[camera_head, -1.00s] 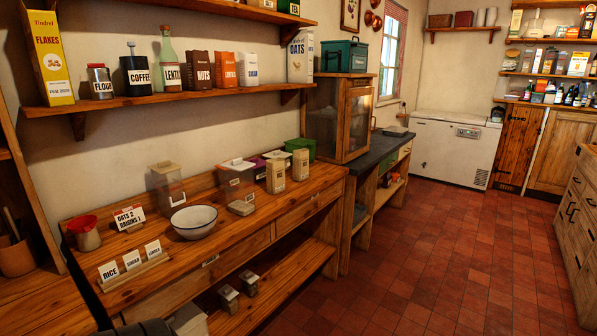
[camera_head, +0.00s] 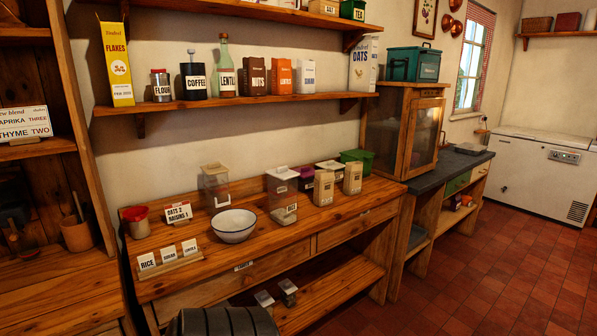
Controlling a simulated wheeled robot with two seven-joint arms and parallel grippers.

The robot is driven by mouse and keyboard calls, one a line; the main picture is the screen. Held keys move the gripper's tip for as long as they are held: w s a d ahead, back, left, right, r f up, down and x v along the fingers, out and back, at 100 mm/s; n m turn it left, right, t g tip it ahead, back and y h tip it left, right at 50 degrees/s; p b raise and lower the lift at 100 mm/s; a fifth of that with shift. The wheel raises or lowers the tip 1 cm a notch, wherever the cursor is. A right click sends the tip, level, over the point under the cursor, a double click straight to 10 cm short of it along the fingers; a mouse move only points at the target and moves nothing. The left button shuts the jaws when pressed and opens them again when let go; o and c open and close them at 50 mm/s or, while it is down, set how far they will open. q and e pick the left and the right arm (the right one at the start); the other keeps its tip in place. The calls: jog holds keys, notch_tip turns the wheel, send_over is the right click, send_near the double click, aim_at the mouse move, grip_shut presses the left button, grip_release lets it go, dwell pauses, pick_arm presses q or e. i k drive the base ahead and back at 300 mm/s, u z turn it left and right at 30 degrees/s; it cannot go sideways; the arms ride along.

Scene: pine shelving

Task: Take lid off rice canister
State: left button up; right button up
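A clear canister (camera_head: 282,198) with a pale lid (camera_head: 282,173) on top stands on the wooden bench, right of the white bowl. It holds pale contents low down, and its small label appears to read RICE. A second clear canister (camera_head: 216,187) with a pale top stands to its left, near the wall. A separate card reading RICE (camera_head: 147,261) stands in a wooden holder at the bench's front left. Neither of my grippers shows. A dark ribbed part at the bottom edge looks like part of my own arm.
A white bowl (camera_head: 234,225) stands in front of the canisters. Two paper packets (camera_head: 324,187) stand close on the right, with a green tub (camera_head: 356,156) behind. A shelf (camera_head: 240,102) with jars and boxes hangs above. Red tiled floor lies clear at the right.

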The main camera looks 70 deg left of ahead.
aim_at(282, 173)
jog(key=u, duration=0.2)
jog(key=i, duration=2.15)
jog(key=u, duration=1)
jog(key=i, duration=1.1)
jog(key=u, duration=1.8)
jog(key=i, duration=0.65)
jog(key=u, duration=0.5)
